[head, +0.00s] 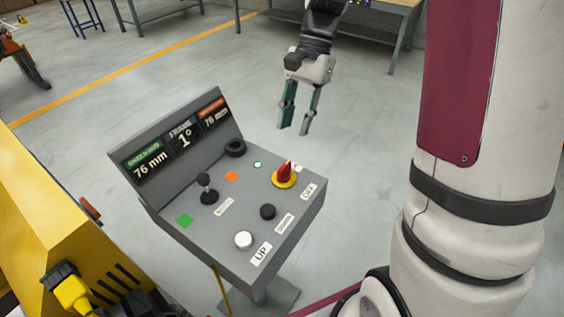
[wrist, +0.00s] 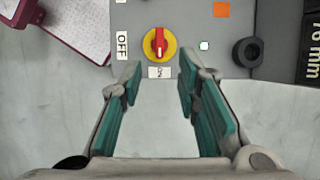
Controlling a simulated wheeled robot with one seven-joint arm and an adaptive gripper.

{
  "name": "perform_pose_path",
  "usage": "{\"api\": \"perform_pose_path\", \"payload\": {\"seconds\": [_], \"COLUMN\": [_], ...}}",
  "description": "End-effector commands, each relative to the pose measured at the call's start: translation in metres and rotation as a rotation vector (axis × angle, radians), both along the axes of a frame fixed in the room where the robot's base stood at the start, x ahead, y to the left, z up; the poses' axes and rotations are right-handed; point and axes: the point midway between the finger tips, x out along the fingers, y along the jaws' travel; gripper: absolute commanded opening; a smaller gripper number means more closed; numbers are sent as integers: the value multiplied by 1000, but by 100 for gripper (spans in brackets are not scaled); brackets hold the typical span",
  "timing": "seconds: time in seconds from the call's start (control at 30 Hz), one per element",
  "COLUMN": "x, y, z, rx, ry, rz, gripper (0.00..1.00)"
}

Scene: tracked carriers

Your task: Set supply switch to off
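The supply switch (head: 285,175) is a red rotary handle on a yellow disc, at the right far side of the grey control panel. In the wrist view the switch (wrist: 160,46) has its handle lengthwise in the picture, with a white mark at the end towards the ON label (wrist: 161,72). The OFF label (wrist: 122,45) is to its left. My gripper (head: 294,131) is open and empty, above and behind the panel in the head view. In the wrist view the switch appears just beyond the gap between my fingertips (wrist: 158,68), apart from them.
The grey panel (head: 262,212) also carries a black joystick (head: 208,190), a black knob (head: 235,148), a black button (head: 268,212), a white button (head: 243,240) and a tilted display (head: 183,139). A yellow machine (head: 45,215) stands at left. Floor behind the panel is clear.

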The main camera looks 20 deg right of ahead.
Motion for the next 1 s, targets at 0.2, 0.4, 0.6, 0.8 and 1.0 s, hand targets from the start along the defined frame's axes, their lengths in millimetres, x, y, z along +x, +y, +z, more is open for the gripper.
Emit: {"api": "perform_pose_path", "payload": {"seconds": [0.2,0.4,0.6,0.8,1.0], "x": [-11,-18,-24,-25,-25], "y": [15,27,34,37,37], "z": [-41,-75,-98,-106,-107], "rx": [1,0,1,-1,-2], "ry": [5,3,2,0,-1], "rz": [2,4,3,2,3], "gripper": [30,30,30,30,30]}}
